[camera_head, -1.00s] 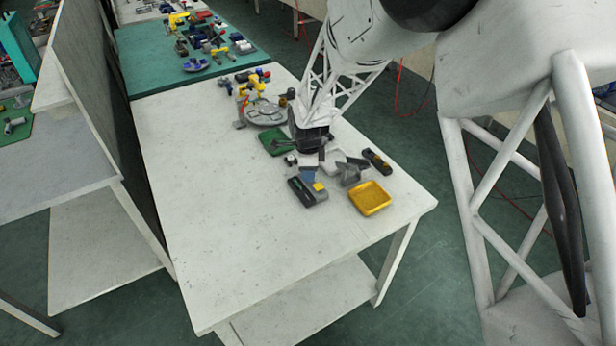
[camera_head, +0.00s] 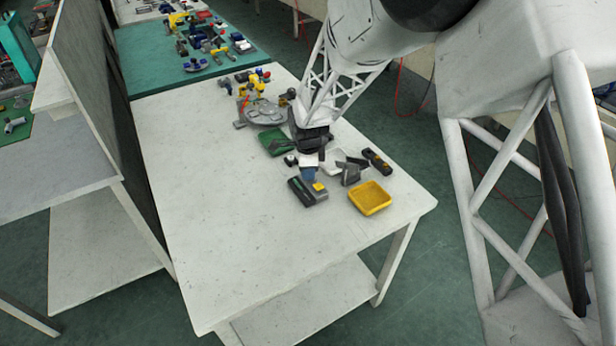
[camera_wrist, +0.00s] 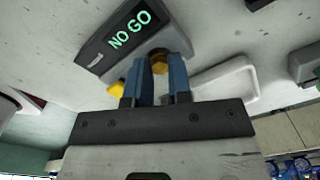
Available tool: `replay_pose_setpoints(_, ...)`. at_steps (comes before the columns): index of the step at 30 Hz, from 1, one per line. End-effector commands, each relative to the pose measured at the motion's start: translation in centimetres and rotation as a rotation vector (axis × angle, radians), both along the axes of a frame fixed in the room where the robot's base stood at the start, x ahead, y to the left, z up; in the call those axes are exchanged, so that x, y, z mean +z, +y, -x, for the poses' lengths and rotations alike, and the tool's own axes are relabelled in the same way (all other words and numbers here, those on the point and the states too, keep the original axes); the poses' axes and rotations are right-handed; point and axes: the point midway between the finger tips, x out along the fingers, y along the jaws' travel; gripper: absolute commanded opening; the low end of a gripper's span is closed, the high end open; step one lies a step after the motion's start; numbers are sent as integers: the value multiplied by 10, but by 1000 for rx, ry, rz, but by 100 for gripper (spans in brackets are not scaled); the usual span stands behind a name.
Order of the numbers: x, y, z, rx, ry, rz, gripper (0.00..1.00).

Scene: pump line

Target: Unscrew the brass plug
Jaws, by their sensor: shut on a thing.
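The brass plug (camera_wrist: 160,64) shows in the wrist view between the blue fingers of my gripper (camera_wrist: 162,72). The gripper is shut on it. A grey part (camera_wrist: 171,38) sits right behind the plug; I cannot tell how far the plug is threaded into it. In the head view my gripper (camera_head: 309,176) is low over the white table, its blue fingers beside the dark gauge. The plug cannot be made out there.
The gauge (camera_head: 307,191) reads NO GO in the wrist view. Close by are a yellow tray (camera_head: 370,198), a white tray (camera_head: 335,159), a grey bracket (camera_head: 350,175) and a dark device (camera_head: 377,161). A green tray (camera_head: 272,143) and round grey plate (camera_head: 264,112) lie behind. The table's left side is clear.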

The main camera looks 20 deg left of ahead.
Motion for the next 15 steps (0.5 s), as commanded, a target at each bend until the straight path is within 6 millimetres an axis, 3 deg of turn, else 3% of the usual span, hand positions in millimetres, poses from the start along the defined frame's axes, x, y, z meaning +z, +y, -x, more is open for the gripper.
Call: replay_pose_setpoints(15, 0, 0, 0, 365, 0, 0, 0)
